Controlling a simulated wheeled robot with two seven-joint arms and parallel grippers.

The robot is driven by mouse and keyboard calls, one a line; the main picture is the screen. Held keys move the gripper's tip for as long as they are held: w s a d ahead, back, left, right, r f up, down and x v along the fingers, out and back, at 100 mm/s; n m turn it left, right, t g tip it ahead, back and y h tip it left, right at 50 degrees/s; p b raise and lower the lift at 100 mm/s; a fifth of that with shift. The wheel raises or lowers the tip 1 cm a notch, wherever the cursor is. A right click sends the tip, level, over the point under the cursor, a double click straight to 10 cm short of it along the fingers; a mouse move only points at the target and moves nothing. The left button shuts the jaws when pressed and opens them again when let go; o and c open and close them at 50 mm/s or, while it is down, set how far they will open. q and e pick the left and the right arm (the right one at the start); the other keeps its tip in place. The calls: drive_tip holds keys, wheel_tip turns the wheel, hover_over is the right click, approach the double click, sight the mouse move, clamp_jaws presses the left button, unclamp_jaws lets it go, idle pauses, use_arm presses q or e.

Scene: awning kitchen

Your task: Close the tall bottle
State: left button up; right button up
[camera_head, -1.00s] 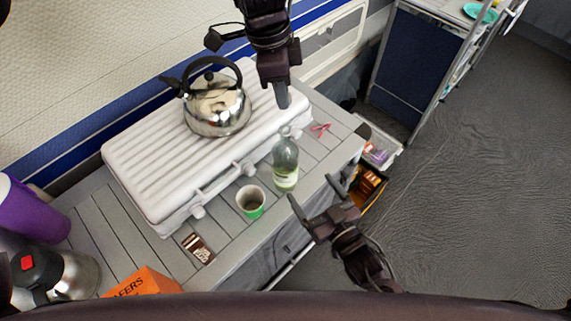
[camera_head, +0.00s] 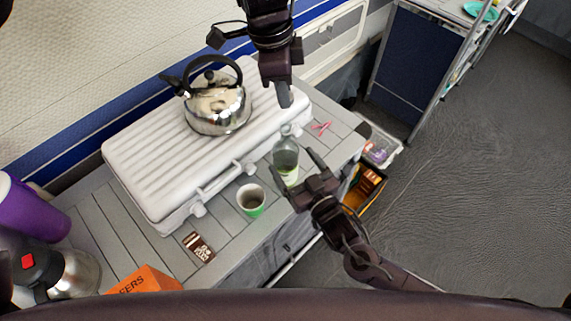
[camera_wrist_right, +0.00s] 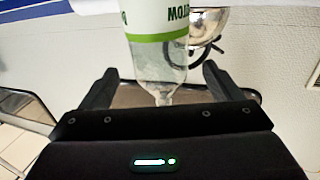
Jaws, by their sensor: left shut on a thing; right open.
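The tall clear bottle (camera_head: 286,156) with a green and white label stands upright on the grey slatted table in the head view. It also shows upside down in the right wrist view (camera_wrist_right: 160,62), its narrow neck between my fingers. My right gripper (camera_head: 296,170) is open, with its fingers at the bottle's near right side; in the wrist view (camera_wrist_right: 158,75) there is a gap on both sides of the glass. My left gripper (camera_head: 285,98) points down just above and behind the bottle's top. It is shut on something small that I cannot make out. The stopper is not clear.
A white ribbed case (camera_head: 150,160) with a steel kettle (camera_head: 217,108) on it lies behind the bottle. A green and white cup (camera_head: 250,200) stands left of the bottle. A pink item (camera_head: 320,128) lies right of it. A crate (camera_head: 365,188) sits below the table's right edge.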

drive_tip(key=shift+x, duration=2.15)
drive_tip(key=c, duration=1.5)
use_arm(q)
drive_tip(key=shift+f, duration=2.45)
drive_tip(key=shift+f, duration=0.1)
drive_tip(key=shift+f, duration=0.8)
drive_tip(key=shift+f, duration=0.55)
